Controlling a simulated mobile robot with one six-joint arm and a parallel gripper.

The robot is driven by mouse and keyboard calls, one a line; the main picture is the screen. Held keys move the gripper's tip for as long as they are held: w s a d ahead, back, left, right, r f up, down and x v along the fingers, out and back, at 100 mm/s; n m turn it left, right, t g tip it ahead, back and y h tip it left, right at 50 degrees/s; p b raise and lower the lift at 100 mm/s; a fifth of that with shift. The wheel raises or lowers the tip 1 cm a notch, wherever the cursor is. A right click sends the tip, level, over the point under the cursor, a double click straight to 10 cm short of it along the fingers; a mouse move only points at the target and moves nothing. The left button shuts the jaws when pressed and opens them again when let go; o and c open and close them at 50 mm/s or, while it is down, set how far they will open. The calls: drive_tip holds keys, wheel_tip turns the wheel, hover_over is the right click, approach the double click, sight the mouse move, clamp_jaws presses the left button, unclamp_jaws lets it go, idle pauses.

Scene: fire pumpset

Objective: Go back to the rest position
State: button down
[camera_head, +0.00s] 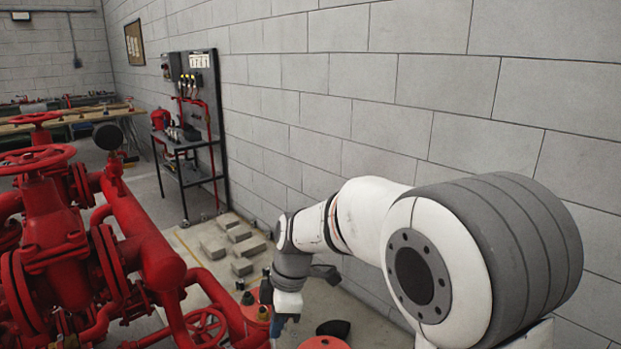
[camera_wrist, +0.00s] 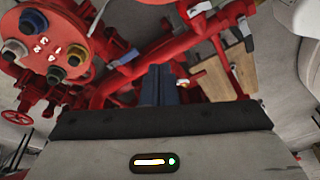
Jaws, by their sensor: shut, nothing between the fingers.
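My white and grey arm reaches down from the right in the head view. In the wrist view the fingers of my gripper (camera_wrist: 160,85) lie close together, shut and empty. Red pipes show beyond them. No object is held.
Red pipework with a handwheel (camera_head: 36,159) fills the left. A red round plate with several coloured caps (camera_wrist: 42,42) shows in the wrist view. A block wall (camera_head: 300,100) runs along the right. Grey blocks (camera_head: 219,246) lie on the floor near a black cart (camera_head: 190,165).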

drive_tip(key=s+d+r+m+t+h, duration=0.1)
drive_tip(key=s+d+r+m+t, duration=0.1)
drive_tip(key=s+d+m, duration=0.5)
drive_tip(key=s+d+r+m+t+h, duration=0.1)
drive_tip(key=s+d+r+m, duration=0.1)
drive_tip(key=s+d+m, duration=0.6)
drive_tip(key=d+m, duration=0.5)
drive_tip(key=d, duration=0.2)
drive_tip(key=shift+t+h, duration=0.3)
drive_tip(key=shift+t, duration=0.1)
